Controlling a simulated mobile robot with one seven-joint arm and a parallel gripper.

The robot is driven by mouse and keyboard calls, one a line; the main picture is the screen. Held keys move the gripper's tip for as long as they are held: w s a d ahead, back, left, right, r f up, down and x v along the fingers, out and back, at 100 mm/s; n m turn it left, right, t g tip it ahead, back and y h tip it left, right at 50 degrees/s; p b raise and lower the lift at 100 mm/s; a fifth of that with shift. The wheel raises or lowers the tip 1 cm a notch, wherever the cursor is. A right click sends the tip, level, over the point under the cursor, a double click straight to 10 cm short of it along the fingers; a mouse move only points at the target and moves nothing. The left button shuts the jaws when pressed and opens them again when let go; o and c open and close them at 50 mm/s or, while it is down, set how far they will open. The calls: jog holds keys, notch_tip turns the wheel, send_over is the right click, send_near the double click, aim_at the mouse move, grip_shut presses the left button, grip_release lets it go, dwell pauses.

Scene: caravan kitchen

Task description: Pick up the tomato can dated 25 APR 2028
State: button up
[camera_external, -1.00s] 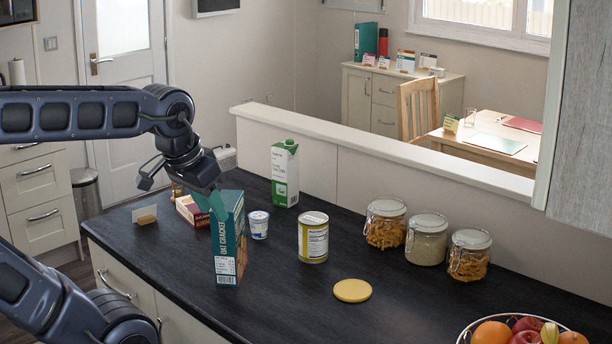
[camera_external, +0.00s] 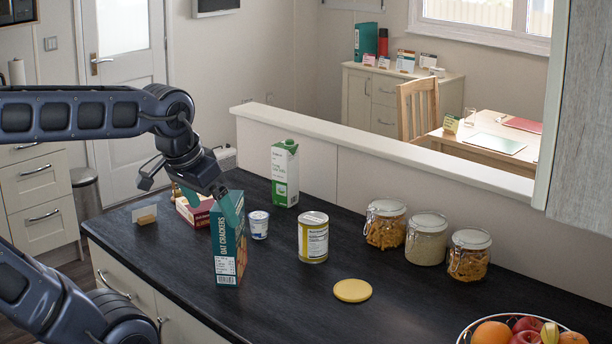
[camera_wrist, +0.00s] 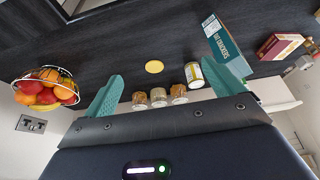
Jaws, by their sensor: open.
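A tomato can (camera_external: 313,240), a yellow and white tin with a silver lid, stands upright on the dark worktop; no date is legible on it. The can also shows in the wrist view (camera_wrist: 195,75), beyond and between the spread fingers. My gripper (camera_external: 229,206) has teal fingers and is open and empty. In the external view it overlaps the top of the cracker box, left of the can and apart from it; I cannot tell if it touches the box. In the wrist view the fingers (camera_wrist: 170,90) stand wide apart.
The teal cracker box (camera_external: 229,255) stands left of the can. A yogurt pot (camera_external: 258,225) and a green-white carton (camera_external: 285,175) stand behind. A yellow lid (camera_external: 352,290) lies in front. Glass jars (camera_external: 427,240) and a fruit bowl (camera_external: 515,333) stand right. The worktop's front is clear.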

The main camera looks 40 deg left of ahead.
jog(key=shift+w, duration=0.15)
jog(key=n+g+h, duration=0.1)
jog(key=n+h, duration=0.2)
jog(key=n, duration=2.5)
send_over(316, 228)
jog(key=a, duration=0.5)
jog(key=f, duration=1.3)
jog(key=shift+s+d, duration=0.25)
jog(key=shift+s, duration=0.15)
jog(key=shift+w+a+f+n, duration=0.1)
jog(key=shift+w+f+n, duration=0.15)
jog(key=shift+f+n, duration=0.2)
jog(key=x, duration=1)
jog(key=shift+a+f, duration=0.15)
jog(key=shift+f, duration=0.05)
jog(key=c, duration=1.4)
